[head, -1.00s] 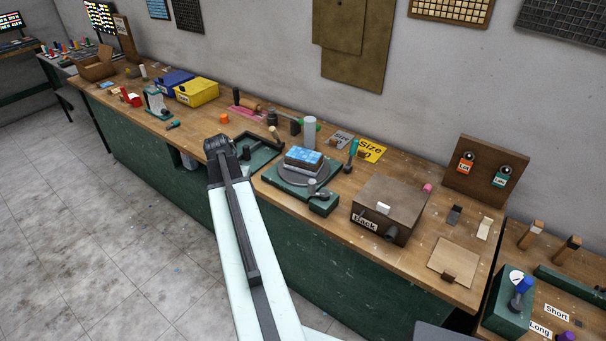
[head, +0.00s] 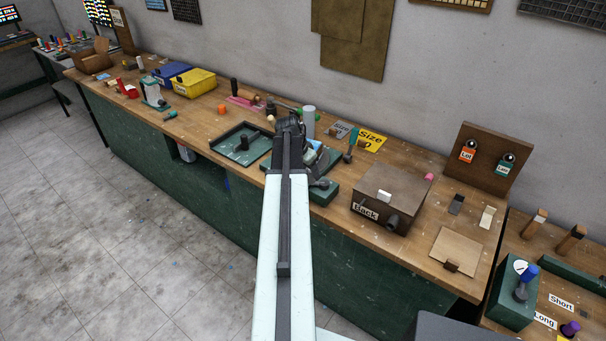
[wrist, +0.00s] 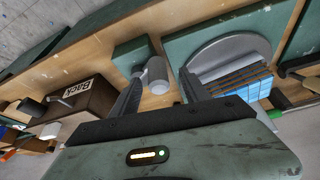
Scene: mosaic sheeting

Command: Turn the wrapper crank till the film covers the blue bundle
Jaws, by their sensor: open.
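The wrapper's green base (head: 330,194) stands on the bench with a grey crank (head: 320,183) on its near right corner. In the wrist view the crank's grey handle (wrist: 155,72) shows between the fingertips of my open gripper (wrist: 162,77); I cannot tell whether they touch it. The blue bundle (wrist: 243,84), with brown layered sides, sits on the round grey turntable (wrist: 228,48), beyond the right finger. In the head view my arm hides most of the bundle. A pale grey upright cylinder (head: 308,122) stands behind. I cannot make out film on the bundle.
A brown box marked Back (head: 390,196) stands right of the wrapper. A green tray (head: 243,143) lies to its left. The bench front edge is near.

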